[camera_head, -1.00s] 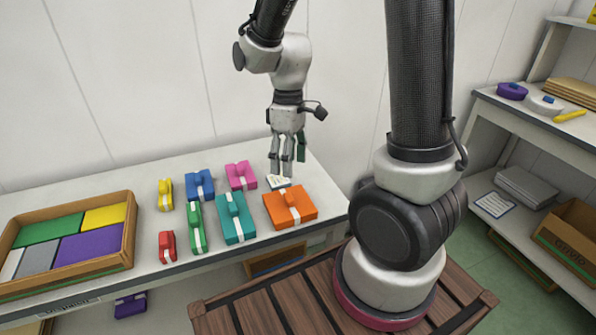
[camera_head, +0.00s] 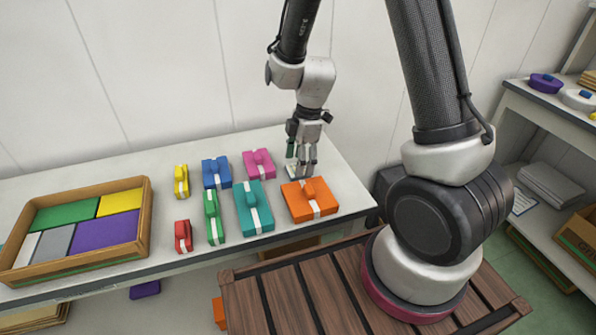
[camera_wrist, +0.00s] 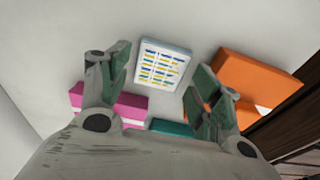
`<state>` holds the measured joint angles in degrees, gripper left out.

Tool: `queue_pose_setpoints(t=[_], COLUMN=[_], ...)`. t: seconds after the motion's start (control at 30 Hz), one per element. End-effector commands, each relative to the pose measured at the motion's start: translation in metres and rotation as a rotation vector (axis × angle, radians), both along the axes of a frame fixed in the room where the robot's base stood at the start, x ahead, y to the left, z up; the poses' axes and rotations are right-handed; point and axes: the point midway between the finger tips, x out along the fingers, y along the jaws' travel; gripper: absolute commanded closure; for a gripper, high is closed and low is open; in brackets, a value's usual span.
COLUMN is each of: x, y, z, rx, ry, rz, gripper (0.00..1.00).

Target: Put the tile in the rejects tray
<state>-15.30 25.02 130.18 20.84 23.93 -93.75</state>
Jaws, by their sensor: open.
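A small white square (camera_wrist: 163,65) with rows of blue, yellow and green marks lies flat on the table; I cannot tell for sure that it is the tile. In the head view it (camera_head: 296,172) is partly hidden behind my gripper (camera_head: 301,167), between the pink and orange pieces. My gripper is open and points down over it. In the wrist view my two fingers (camera_wrist: 160,78) stand apart on either side of the square, with nothing between them held. No tray is readably marked rejects: a brown tray (camera_head: 146,220) with coloured slabs stands at the table's left.
Close to the square are a pink piece (camera_head: 259,163) and an orange piece (camera_head: 310,200). Teal (camera_head: 254,207), blue (camera_head: 216,172), green (camera_head: 214,217), yellow (camera_head: 181,181) and red (camera_head: 183,236) pieces stand leftward. A brown box (camera_head: 578,232) sits on the right-hand lower shelf.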

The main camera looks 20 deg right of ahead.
Motion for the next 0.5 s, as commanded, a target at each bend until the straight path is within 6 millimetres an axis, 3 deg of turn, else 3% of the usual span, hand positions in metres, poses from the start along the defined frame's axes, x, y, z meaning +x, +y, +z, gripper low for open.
queue_pose_setpoints(t=[0.13, 0.37, 0.5], x=[0.0, 0.0, 0.0], y=[0.002, 0.003, 0.003], z=[-0.016, -0.017, -0.017], rx=[0.0, 0.0, 0.0], ry=[0.002, -0.001, 0.0], rz=[-0.001, 0.0, 0.0], gripper=[0.36, 0.36, 0.59])
